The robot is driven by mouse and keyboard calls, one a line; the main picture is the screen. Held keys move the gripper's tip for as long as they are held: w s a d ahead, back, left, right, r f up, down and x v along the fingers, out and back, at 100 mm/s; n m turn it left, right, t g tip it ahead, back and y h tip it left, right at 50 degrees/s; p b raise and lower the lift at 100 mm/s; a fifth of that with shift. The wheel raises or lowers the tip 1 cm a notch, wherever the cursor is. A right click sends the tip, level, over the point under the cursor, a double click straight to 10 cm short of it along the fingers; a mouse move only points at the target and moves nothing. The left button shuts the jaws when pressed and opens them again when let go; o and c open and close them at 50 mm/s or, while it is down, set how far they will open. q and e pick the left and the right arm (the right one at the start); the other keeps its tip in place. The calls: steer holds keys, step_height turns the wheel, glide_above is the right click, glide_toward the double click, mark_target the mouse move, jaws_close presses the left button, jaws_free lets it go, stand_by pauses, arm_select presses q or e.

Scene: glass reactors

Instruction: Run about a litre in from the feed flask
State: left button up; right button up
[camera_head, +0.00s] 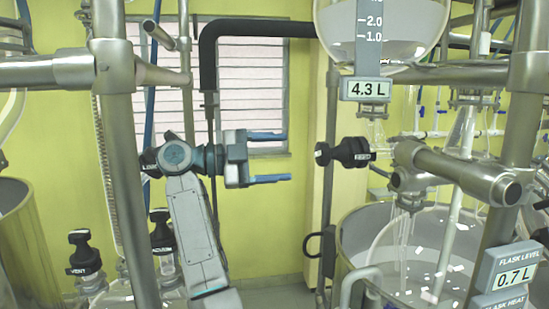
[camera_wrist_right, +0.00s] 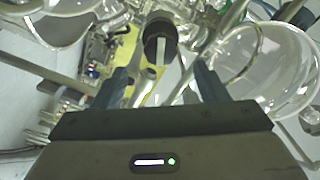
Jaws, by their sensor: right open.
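The feed flask (camera_head: 395,25) is a round glass vessel at the top right with a graduated scale, and its display (camera_head: 366,89) reads 4.3 L. Below it a black valve knob (camera_head: 345,152) with a partly legible label, seemingly FEED, points left. The glass vessel below (camera_head: 440,255) sits in a metal bath, and its flask level display (camera_head: 512,276) reads 0.7 L. My right gripper (camera_head: 268,157) is open and empty, left of the knob and apart from it, fingers towards it. In the right wrist view a black knob (camera_wrist_right: 160,45) shows beyond the open fingers (camera_wrist_right: 160,85). My left gripper is out of view.
Black knobs labelled VENT (camera_head: 84,255) and VACUUM (camera_head: 162,232) stand at the lower left. Steel posts (camera_head: 118,150) and a clamp bar (camera_head: 455,170) frame the space. A black pipe (camera_head: 208,60) runs behind my gripper. The gap between fingers and knob is clear.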

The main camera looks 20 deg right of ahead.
mark_target(317, 153)
steer(key=s+d+m+b, duration=0.1)
steer(key=d+m+b, duration=0.2)
steer(key=m, duration=0.3)
steer(key=d+m+b, duration=0.3)
steer(key=m+b, duration=0.1)
steer(key=m, duration=0.2)
steer(key=s+d+m+b, duration=0.1)
steer(key=d+m+b, duration=0.3)
steer(key=m, duration=0.2)
steer(key=shift+s+r, duration=0.3)
steer(key=shift+s+d, duration=0.15)
steer(key=shift+d, duration=0.35)
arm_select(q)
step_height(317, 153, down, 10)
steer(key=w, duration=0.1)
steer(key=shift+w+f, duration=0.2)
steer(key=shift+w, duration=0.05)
